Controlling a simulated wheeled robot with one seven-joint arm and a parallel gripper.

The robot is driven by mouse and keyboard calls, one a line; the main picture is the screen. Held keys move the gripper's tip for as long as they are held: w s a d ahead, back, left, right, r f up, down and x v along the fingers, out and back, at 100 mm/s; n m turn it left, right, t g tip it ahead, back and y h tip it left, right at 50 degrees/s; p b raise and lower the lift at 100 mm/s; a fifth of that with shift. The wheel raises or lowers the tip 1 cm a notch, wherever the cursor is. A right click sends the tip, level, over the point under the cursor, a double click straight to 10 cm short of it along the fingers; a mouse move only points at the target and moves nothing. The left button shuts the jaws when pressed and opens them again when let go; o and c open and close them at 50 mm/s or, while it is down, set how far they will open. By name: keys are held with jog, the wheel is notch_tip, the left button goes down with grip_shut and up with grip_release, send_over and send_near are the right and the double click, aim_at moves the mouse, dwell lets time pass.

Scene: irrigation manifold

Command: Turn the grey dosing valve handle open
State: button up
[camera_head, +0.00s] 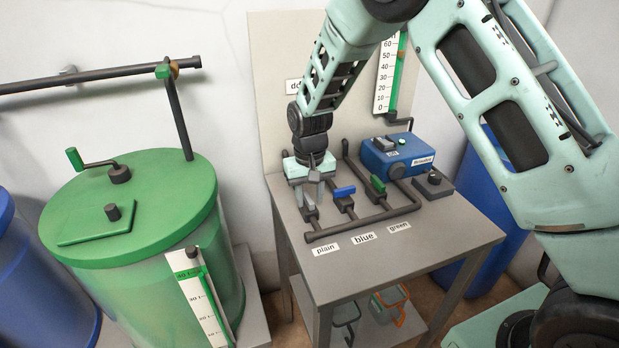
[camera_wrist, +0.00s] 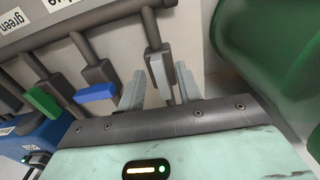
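The grey valve handle (camera_head: 308,202) is at the left end of the manifold, behind the "plain" label. It also shows in the wrist view as a grey lever (camera_wrist: 160,74) on a dark valve body. My gripper (camera_head: 313,188) is over this valve, pointing down. In the wrist view my gripper's fingers (camera_wrist: 160,88) are apart, one to each side of the grey lever. I cannot tell whether either finger touches it. My gripper partly hides the handle in the head view.
A blue handle (camera_head: 344,191) and a green handle (camera_head: 378,184) stand close by to the right along the dark pipe (camera_head: 365,222). A blue dosing unit (camera_head: 399,156) sits behind. A large green tank (camera_head: 140,215) stands left of the grey table (camera_head: 440,230).

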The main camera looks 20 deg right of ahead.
aim_at(310, 200)
notch_tip(310, 200, up, 17)
jog(key=b, duration=0.2)
jog(key=shift+b, duration=0.3)
jog(key=shift+r, duration=0.1)
